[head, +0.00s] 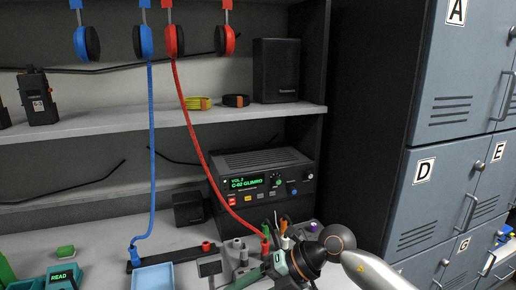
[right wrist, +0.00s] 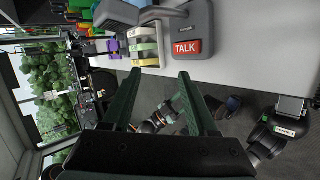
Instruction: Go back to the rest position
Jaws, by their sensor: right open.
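My right gripper (right wrist: 160,78) is open and empty in the right wrist view, its two dark green fingers spread apart. Beyond the fingertips is the edge of a white desk (right wrist: 250,60), with a grey box that has a red TALK button (right wrist: 187,48). In the head view, part of my right arm (head: 372,268) comes in at the lower right, over the front of the counter.
A radio (head: 262,185) stands at the back of the counter (head: 180,240), under a shelf (head: 150,122). A blue cord (head: 152,150) and a red cord (head: 195,140) hang from headsets. Grey lockers (head: 425,185) stand at the right. A blue tray (head: 152,277) lies in front.

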